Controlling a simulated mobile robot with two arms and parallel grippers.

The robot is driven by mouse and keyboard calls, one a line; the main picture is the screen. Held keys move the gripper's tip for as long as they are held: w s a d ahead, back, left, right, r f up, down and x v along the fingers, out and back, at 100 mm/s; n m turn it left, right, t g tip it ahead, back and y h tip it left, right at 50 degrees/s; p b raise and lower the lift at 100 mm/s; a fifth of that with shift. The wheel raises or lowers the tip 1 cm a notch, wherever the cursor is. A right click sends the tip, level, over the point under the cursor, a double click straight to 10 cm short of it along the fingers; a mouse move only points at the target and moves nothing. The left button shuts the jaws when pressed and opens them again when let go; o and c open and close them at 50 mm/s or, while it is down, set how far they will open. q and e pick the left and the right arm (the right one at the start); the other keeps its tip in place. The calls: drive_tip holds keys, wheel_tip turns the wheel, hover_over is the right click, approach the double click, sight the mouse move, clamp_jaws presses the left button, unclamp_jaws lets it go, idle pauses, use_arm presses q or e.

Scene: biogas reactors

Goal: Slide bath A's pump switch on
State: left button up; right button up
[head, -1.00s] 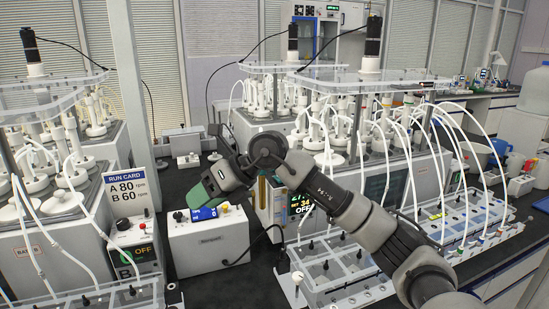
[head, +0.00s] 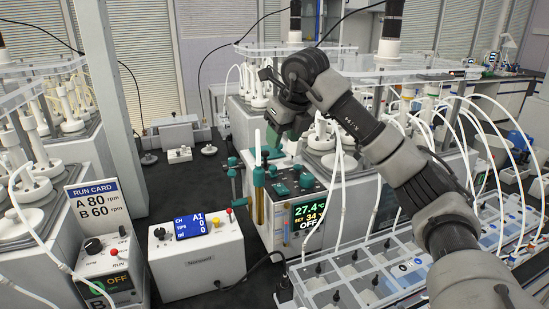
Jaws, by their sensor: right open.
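A heating bath control unit (head: 308,212) stands at the centre, its display reading 27.4 °C, SET 34 and OFF. Its letter is not readable, and I cannot single out the pump switch. Teal fittings (head: 282,188) stand on and around its top panel. My right arm comes in from the right, and my right gripper (head: 273,140) points down above the back of this unit. It is open; the fingertips are hard to separate from the teal fittings. I see nothing held in it. My left gripper is not in view.
A white box with a blue display (head: 190,228) stands left of the unit. Further left are the run card (head: 93,202) and a control box marked B and OFF (head: 110,266). Clear-lidded trays (head: 345,275) with tubes stand at front right. Dark bench shows between the boxes.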

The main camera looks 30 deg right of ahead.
hover_over(273, 166)
drive_tip(key=s, duration=0.2)
drive_tip(key=f, duration=0.4)
drive_tip(key=shift+s+f+p, duration=0.2)
drive_tip(key=shift+f+p, duration=0.15)
drive_tip(key=shift+f, duration=0.05)
drive_tip(key=shift+x, duration=1.9)
drive_tip(key=shift+w, duration=0.1)
drive_tip(key=shift+c, duration=0.6)
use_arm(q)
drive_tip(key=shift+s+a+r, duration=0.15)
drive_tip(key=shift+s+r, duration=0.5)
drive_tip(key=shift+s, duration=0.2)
use_arm(e)
clamp_jaws()
